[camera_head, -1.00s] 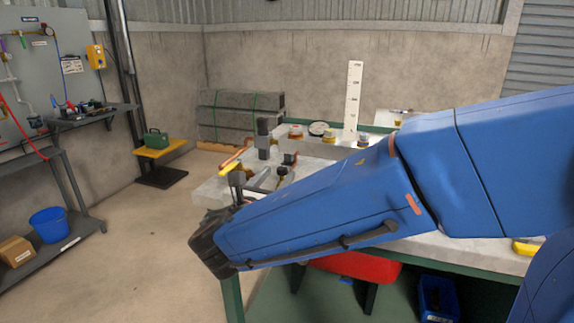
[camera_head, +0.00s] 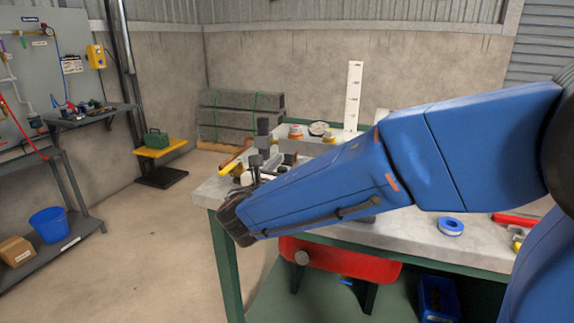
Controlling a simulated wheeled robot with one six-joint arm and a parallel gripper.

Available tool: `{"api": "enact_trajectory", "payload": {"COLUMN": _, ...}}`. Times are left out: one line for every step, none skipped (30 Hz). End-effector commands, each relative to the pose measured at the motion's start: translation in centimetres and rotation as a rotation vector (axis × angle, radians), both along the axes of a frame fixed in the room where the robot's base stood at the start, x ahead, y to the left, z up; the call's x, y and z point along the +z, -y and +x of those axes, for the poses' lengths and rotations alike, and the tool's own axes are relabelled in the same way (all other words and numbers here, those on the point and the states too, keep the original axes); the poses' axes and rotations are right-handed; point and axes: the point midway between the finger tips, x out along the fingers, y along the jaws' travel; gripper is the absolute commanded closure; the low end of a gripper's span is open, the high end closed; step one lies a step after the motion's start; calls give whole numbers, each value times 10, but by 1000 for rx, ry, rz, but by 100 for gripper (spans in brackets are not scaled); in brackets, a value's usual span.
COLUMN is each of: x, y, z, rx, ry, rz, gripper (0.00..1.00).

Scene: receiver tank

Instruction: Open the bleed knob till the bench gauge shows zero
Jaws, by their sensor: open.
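My gripper (camera_head: 254,173) is at the left end of the bench, beyond my dark wrist; its fingers are small and partly hidden, with nothing clearly between them. Close around it are a yellow lever (camera_head: 229,168) and grey and dark fittings (camera_head: 263,136). I cannot pick out the bleed knob for sure; my arm covers part of this area. A round white dial with a dark rim (camera_head: 318,128), possibly the bench gauge, stands at the back of the bench; its reading is too small to tell.
The pale bench top (camera_head: 405,228) holds a blue tape roll (camera_head: 451,226) and a red tool (camera_head: 515,219) at right. A red tank (camera_head: 340,262) sits below. A white scale (camera_head: 353,95) stands behind.

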Motion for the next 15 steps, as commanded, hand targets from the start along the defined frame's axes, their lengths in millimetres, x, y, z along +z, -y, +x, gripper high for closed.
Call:
{"api": "enact_trajectory", "payload": {"x": 0, "y": 0, "z": 0, "rx": 0, "ry": 0, "rz": 0, "gripper": 66}}
{"api": "enact_trajectory", "payload": {"x": 0, "y": 0, "z": 0, "rx": 0, "ry": 0, "rz": 0, "gripper": 73}}
{"api": "enact_trajectory", "payload": {"x": 0, "y": 0, "z": 0, "rx": 0, "ry": 0, "rz": 0, "gripper": 82}}
{"api": "enact_trajectory", "payload": {"x": 0, "y": 0, "z": 0, "rx": 0, "ry": 0, "rz": 0, "gripper": 90}}
{"api": "enact_trajectory", "payload": {"x": 0, "y": 0, "z": 0, "rx": 0, "ry": 0, "rz": 0, "gripper": 97}}
{"api": "enact_trajectory", "payload": {"x": 0, "y": 0, "z": 0, "rx": 0, "ry": 0, "rz": 0, "gripper": 100}}
{"api": "enact_trajectory", "payload": {"x": 0, "y": 0, "z": 0, "rx": 0, "ry": 0, "rz": 0, "gripper": 100}}
{"api": "enact_trajectory", "payload": {"x": 0, "y": 0, "z": 0, "rx": 0, "ry": 0, "rz": 0, "gripper": 100}}
{"api": "enact_trajectory", "payload": {"x": 0, "y": 0, "z": 0, "rx": -1, "ry": 0, "rz": 0, "gripper": 100}}
{"api": "enact_trajectory", "payload": {"x": 0, "y": 0, "z": 0, "rx": -3, "ry": 0, "rz": 0, "gripper": 100}}
{"api": "enact_trajectory", "payload": {"x": 0, "y": 0, "z": 0, "rx": -5, "ry": 0, "rz": 0, "gripper": 100}}
{"api": "enact_trajectory", "payload": {"x": 0, "y": 0, "z": 0, "rx": -11, "ry": 0, "rz": 0, "gripper": 100}}
{"api": "enact_trajectory", "payload": {"x": 0, "y": 0, "z": 0, "rx": -17, "ry": 1, "rz": 0, "gripper": 99}}
{"api": "enact_trajectory", "payload": {"x": 0, "y": 0, "z": 0, "rx": -25, "ry": 1, "rz": 0, "gripper": 99}}
{"api": "enact_trajectory", "payload": {"x": 0, "y": 0, "z": -1, "rx": -37, "ry": -1, "rz": 0, "gripper": 99}}
